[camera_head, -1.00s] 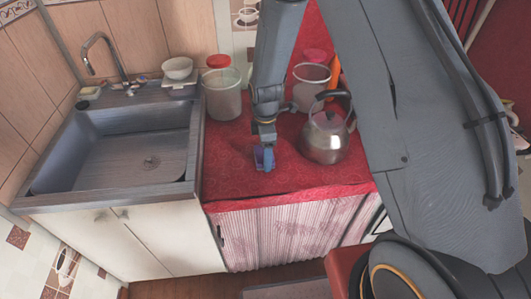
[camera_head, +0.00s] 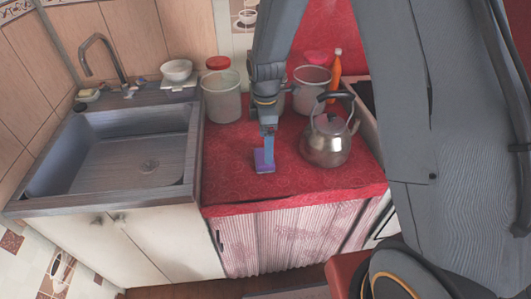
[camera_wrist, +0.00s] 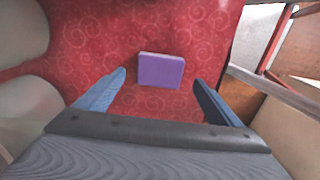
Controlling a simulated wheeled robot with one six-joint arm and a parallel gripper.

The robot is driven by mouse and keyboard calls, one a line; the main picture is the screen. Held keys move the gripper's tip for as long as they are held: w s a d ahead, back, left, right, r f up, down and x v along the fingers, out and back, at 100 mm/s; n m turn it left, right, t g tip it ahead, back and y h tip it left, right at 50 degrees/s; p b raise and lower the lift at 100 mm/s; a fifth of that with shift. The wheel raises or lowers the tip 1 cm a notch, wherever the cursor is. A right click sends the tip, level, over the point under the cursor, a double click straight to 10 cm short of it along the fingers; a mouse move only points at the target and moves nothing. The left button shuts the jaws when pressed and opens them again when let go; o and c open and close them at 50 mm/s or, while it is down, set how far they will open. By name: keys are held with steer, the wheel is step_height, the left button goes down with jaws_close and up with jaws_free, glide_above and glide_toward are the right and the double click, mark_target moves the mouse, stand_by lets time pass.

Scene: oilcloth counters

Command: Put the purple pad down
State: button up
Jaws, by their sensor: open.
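The purple pad (camera_head: 264,162) rests on the red oilcloth counter (camera_head: 232,180), in front of the kettle's left side. In the wrist view the pad (camera_wrist: 161,71) lies flat on the red cloth, just beyond and between my fingertips. My gripper (camera_head: 268,145) is above and beside the pad in the head view. In the wrist view my gripper (camera_wrist: 160,80) has its two blue fingers spread apart, with a gap on each side of the pad. Nothing is held.
A metal kettle (camera_head: 326,142) stands right of the pad. The sink (camera_head: 120,155) is on the left. The counter left of the pad is clear.

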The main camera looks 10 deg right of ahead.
step_height(320, 180, up, 5)
steer(key=b, duration=0.1)
steer(key=s+d+r+m, duration=0.2)
steer(key=s+d+m, duration=0.3)
steer(key=s+m, duration=0.4)
steer(key=s+d+r+m+t, duration=0.1)
steer(key=s+d+r+m, duration=0.2)
steer(key=s+m, duration=0.6)
steer(key=d, duration=0.2)
steer(key=shift+d, duration=0.35)
steer(key=shift+r, duration=0.1)
